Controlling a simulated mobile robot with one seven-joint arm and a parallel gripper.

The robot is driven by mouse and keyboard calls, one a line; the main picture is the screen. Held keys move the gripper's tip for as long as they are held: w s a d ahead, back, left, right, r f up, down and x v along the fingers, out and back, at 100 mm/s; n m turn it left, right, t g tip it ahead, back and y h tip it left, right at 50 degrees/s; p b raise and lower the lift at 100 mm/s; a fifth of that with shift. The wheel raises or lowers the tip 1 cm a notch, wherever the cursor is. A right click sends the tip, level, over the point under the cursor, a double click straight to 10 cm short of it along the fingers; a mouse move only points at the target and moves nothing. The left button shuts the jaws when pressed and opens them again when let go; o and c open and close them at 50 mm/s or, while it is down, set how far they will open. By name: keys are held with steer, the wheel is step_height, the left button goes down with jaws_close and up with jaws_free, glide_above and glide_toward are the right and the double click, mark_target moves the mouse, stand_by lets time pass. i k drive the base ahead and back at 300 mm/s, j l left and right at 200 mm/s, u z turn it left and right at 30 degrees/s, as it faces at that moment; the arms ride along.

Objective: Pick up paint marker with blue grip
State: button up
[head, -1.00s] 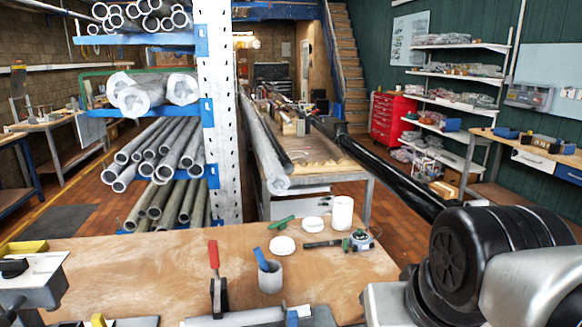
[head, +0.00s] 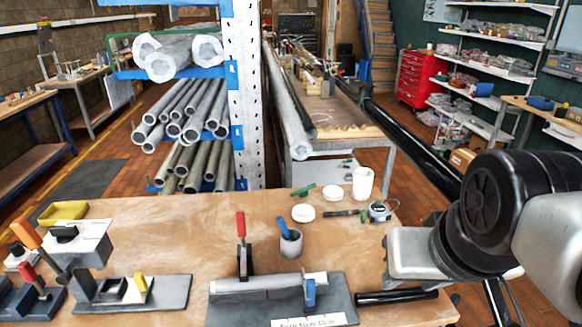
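A slim item with a blue upper part (head: 283,228) stands tilted in a small grey cup (head: 291,244) on the wooden bench. Its lower part is hidden inside the cup, so I cannot tell for sure that it is the paint marker. A dark, pen-like item (head: 340,213) lies on the bench to the right, and a green item (head: 304,190) lies behind the cup; neither shows a clear blue grip. My arm fills the right side of the view, at and beyond the bench's right edge. My gripper's fingers do not show.
A grey fixture with a red-handled clamp (head: 240,226) stands left of the cup. A plate with a bar (head: 268,287) lies in front. White lids (head: 303,213), a white jar (head: 362,184) and a round gauge (head: 380,211) sit behind. The bench's left middle is clear.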

mark_target(283, 227)
steer(key=u, duration=0.9)
steer(key=k+j+z, duration=0.15)
steer(key=j+z, duration=0.2)
steer(key=k+j+z, duration=0.2)
steer(key=z, duration=0.15)
steer(key=k+j+z, duration=0.2)
steer(key=z, duration=0.15)
